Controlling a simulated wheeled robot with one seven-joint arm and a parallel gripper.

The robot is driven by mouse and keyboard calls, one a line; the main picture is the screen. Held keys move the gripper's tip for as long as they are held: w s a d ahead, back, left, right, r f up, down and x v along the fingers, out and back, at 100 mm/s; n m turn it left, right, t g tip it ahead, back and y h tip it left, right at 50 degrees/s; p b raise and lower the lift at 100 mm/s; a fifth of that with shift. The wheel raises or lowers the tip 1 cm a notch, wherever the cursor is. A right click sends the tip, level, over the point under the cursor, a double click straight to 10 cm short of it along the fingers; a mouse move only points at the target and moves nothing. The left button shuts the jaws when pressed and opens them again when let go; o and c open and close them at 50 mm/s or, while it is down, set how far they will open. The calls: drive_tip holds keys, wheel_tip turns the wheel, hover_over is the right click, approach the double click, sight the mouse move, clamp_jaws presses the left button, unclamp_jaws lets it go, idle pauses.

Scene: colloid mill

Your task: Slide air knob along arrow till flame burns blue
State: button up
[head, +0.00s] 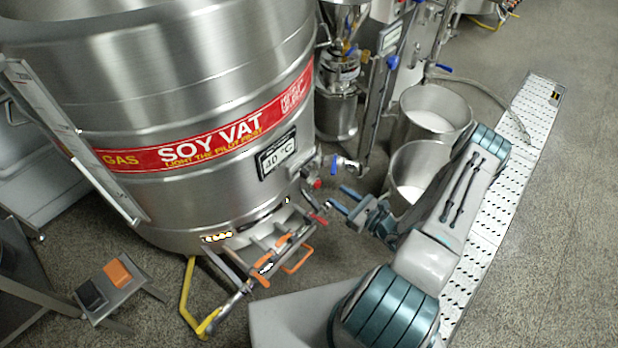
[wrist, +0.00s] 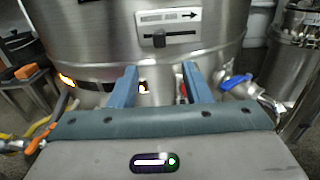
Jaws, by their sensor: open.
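The air knob (wrist: 158,39) is a small dark knob on a thin horizontal slot in a pale plate (wrist: 150,19) on the steel vat. A black arrow (wrist: 190,15) on the plate points right. The knob sits left of the slot's middle. My gripper (wrist: 160,72) is open and empty, its blue fingers pointing at the vat below the plate, apart from the knob. In the head view my gripper (head: 338,203) is just right of the vat's lower front. The flame (wrist: 66,79) glows yellow-orange under the vat and also shows in the head view (head: 216,237).
A blue-handled valve (wrist: 236,80) juts from the vat at the right. Orange-handled gas pipework (head: 268,266) and a yellow hose (head: 188,290) lie below the vat. Two pots (head: 432,112) stand behind my arm. A small pedal stand (head: 122,292) is at lower left.

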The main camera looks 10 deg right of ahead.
sight(308, 175)
drive_tip(key=b+x, duration=0.1)
drive_tip(key=x, duration=1.2)
drive_tip(key=shift+w+a+b, duration=0.2)
drive_tip(key=shift+b, duration=0.2)
clamp_jaws()
